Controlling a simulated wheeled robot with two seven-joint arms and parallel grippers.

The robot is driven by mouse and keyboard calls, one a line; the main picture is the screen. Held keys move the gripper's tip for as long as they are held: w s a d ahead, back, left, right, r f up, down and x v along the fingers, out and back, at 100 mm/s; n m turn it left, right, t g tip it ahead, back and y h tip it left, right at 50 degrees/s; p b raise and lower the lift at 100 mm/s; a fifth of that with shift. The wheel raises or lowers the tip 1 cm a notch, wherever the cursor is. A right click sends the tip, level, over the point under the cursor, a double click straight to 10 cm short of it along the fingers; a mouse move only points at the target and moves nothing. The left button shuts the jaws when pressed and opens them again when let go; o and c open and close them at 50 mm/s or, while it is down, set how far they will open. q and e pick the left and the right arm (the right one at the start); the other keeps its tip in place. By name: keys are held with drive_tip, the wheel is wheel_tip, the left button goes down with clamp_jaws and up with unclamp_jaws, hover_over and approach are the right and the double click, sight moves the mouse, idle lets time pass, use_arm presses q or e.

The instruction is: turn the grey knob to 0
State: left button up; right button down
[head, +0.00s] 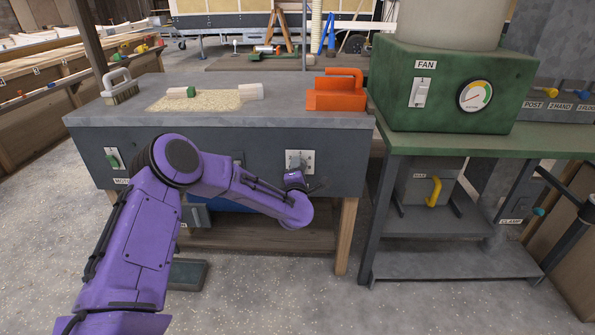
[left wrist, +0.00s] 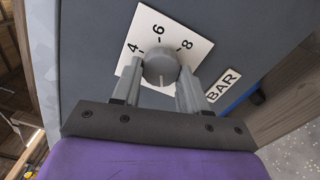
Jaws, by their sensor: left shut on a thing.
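The grey knob (left wrist: 160,68) sits on a white dial plate (left wrist: 147,26) marked 4, 6 and 8 in the left wrist view, with a BAR label (left wrist: 223,86) beside it. The plate also shows in the head view (head: 307,156) on the front panel of the bench. My left gripper (left wrist: 160,82) has one finger on each side of the knob and is shut on it. In the head view my left gripper (head: 295,178) is at the plate, and my arm partly hides the panel. The 0 mark is hidden. My right gripper is not in view.
A green FAN box (head: 449,85) with a gauge stands on the green table at right. A green switch (head: 114,160) is on the panel further left.

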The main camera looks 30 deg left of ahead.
use_arm(q)
drive_tip(key=shift+s+f, duration=0.1)
drive_tip(key=shift+f, duration=0.15)
drive_tip(key=o, duration=0.8)
drive_tip(key=shift+o, duration=1.3)
drive_tip(key=shift+r, duration=0.15)
drive_tip(key=p+v, duration=0.1)
drive_tip(key=v, duration=0.9)
drive_tip(key=shift+s+d, duration=0.2)
drive_tip(key=shift+s, duration=0.05)
